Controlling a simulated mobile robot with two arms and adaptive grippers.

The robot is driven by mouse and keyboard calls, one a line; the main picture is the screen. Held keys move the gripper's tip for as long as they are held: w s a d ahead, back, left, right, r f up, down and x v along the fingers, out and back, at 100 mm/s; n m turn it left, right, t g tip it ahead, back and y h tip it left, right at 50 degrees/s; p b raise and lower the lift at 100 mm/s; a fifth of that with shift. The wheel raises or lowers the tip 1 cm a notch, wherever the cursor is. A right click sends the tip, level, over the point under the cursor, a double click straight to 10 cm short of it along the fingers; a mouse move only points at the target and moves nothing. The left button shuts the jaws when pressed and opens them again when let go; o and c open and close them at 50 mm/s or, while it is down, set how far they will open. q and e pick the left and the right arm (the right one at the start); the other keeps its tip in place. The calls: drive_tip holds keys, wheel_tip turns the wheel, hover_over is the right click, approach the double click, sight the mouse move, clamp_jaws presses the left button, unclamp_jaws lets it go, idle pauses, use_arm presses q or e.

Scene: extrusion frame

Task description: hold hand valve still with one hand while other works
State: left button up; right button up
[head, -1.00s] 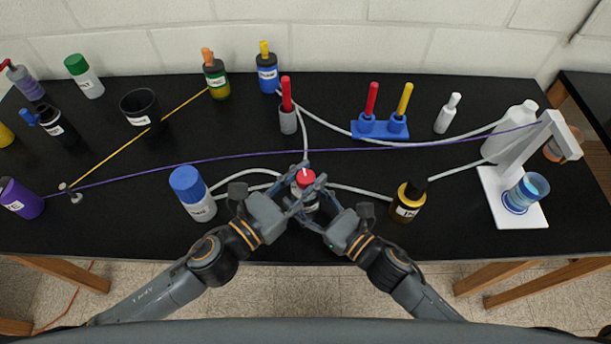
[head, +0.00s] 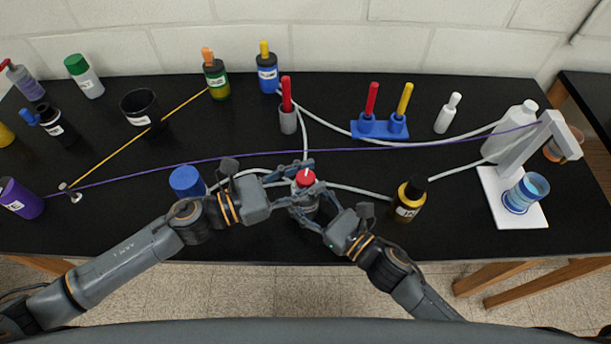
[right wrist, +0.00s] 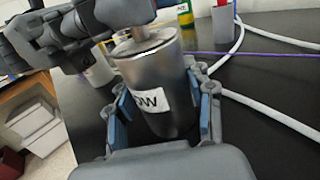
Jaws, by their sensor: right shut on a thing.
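The hand valve is a silver metal cylinder (right wrist: 150,85) with a white label, topped by a red knob (head: 305,178). It stands near the front middle of the black table. My right gripper (head: 310,206) is shut on the valve's body, one finger on each side of the cylinder in the right wrist view (right wrist: 165,112). My left gripper (head: 301,181) comes in from the left at the top of the valve, with its fingers on either side of the red knob. Whether they touch the knob is unclear. The knob is hidden in the right wrist view.
A blue-capped bottle (head: 187,181) stands beside my left arm, partly covered by it. A yellow-and-black bottle (head: 408,204) stands right of my right gripper. White hoses (head: 362,191) and a purple cord (head: 240,155) cross the table near the valve.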

use_arm(q)
drive_tip(key=shift+o, duration=0.7)
drive_tip(key=v, duration=1.2)
